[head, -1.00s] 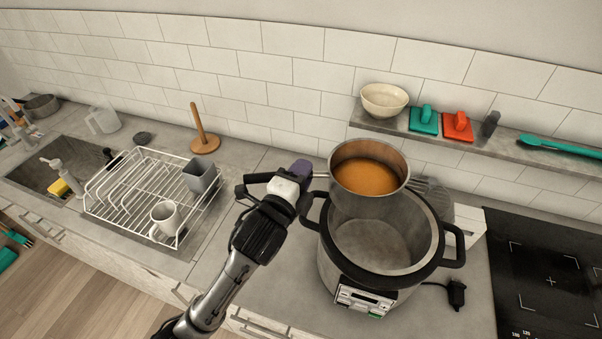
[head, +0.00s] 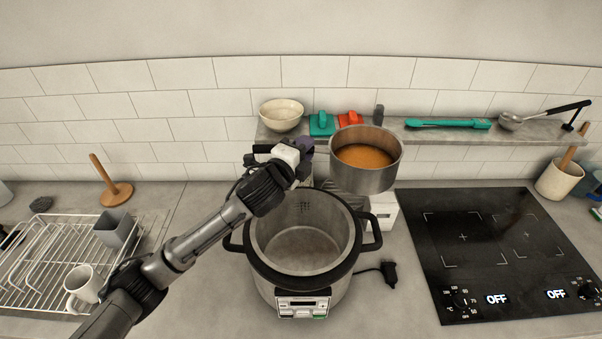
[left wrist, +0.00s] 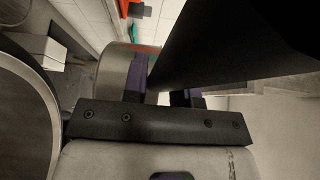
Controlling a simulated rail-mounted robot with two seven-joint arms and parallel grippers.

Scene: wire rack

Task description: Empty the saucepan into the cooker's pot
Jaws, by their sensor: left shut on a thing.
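The steel saucepan (head: 366,178) holds orange-brown liquid (head: 364,156) and is held up level, above and behind the right part of the cooker's pot. My left gripper (head: 306,158) is shut on the saucepan's handle, at the pan's left side. The left wrist view shows the gripper fingers (left wrist: 160,98) with the saucepan's steel side (left wrist: 113,85) beyond them. The cooker's pot (head: 303,235) stands open on the counter with its inside empty and grey. Its dark rim also shows in the left wrist view (left wrist: 40,110). My right gripper is not in view.
A wall shelf (head: 400,132) behind the saucepan carries a bowl (head: 281,114), teal and red items, and a ladle (head: 512,121). A white box (head: 384,212) stands behind the pot. The hob (head: 495,250) is at right, the wire rack (head: 40,262) with a mug at left.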

